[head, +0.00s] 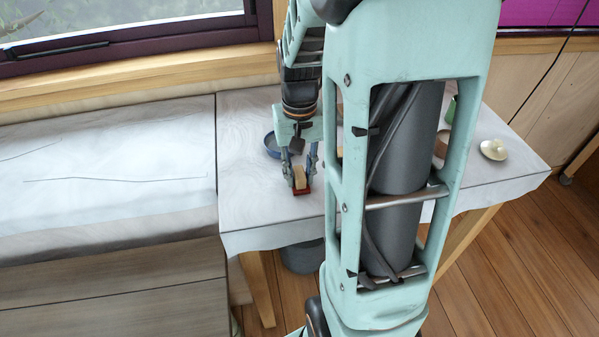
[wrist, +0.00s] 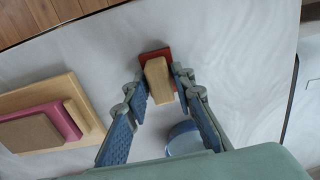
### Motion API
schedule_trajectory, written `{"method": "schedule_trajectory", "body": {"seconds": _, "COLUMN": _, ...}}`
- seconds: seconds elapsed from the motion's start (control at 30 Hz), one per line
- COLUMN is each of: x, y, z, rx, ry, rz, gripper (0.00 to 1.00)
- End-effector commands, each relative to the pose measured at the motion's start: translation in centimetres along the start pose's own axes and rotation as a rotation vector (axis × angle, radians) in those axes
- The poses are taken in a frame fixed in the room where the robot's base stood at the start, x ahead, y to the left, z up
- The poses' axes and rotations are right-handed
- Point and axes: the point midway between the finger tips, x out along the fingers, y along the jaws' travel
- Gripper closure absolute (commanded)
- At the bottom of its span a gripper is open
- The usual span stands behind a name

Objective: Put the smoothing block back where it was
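The smoothing block (head: 300,175) has a pale wooden grip on a red base. It also shows in the wrist view (wrist: 158,80), between my fingertips. My gripper (head: 300,174) points down over the white-covered table, with one finger on each side of the wooden grip. In the wrist view the fingers (wrist: 160,86) are close against both sides of the wood and look shut on it. The red base is just beyond the fingertips, at or just above the tabletop; I cannot tell if it touches.
A blue round dish (head: 272,145) stands close behind my gripper, also in the wrist view (wrist: 184,138). A stack with a wooden board (wrist: 88,112), a pink piece (wrist: 68,122) and a brown piece (wrist: 30,133) lies left. A cream round object (head: 493,149) sits right. My arm hides the table's middle.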

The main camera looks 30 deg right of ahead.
Motion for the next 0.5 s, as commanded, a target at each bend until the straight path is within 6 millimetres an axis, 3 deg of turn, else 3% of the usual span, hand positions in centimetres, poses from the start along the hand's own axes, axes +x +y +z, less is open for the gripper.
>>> {"method": "schedule_trajectory", "body": {"seconds": 0.5, "x": -0.68, "y": -0.02, "z": -0.01, "rx": 0.000, "ry": 0.000, "rz": 0.000, "gripper": 0.66}}
